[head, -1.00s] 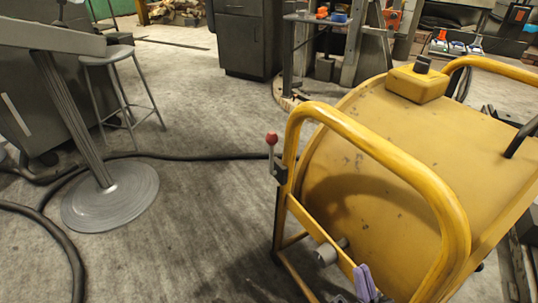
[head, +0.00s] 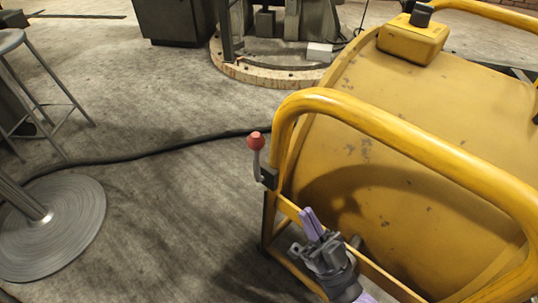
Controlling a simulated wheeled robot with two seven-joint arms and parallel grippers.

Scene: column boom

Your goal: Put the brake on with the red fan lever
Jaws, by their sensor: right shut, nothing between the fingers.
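The red-knobbed lever (head: 256,141) stands nearly upright on a short grey stem, on a dark bracket at the left front of the yellow fan (head: 400,180). My right gripper (head: 312,222) has purple fingers and a grey body. It is shut and empty, below and to the right of the lever, in front of the fan's lower frame bar. It is apart from the red knob. My left gripper is not in view.
The fan's thick yellow tube handle (head: 390,125) arches just right of the lever. A black cable (head: 150,152) runs over the floor behind it. A round metal stand base (head: 60,225) and a stool (head: 30,90) are at left.

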